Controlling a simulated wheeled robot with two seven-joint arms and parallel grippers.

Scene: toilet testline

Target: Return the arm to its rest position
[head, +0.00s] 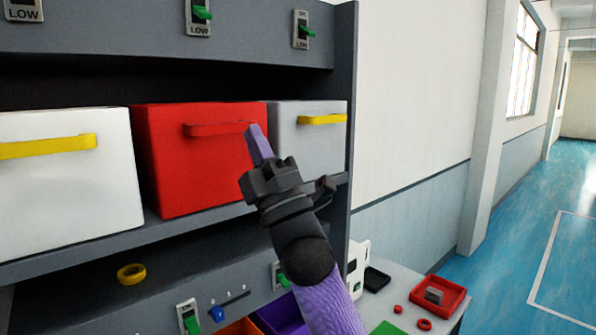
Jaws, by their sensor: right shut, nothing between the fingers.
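My right arm comes in from the bottom and reaches up toward the shelf. My right gripper (259,142) is shut and empty, in front of the right edge of the red bin (190,165) and close to the grey bin (306,150). Whether its fingertips touch the red bin cannot be told. The red bin has a red handle, and the grey bin has a yellow one. My left gripper is not in view.
A white bin (65,180) with a yellow handle stands at the shelf's left. Switches (199,15) line the upper panel. A yellow ring (131,274) lies on the lower level. A red tray (438,297) sits at lower right. Open blue floor (545,240) extends right.

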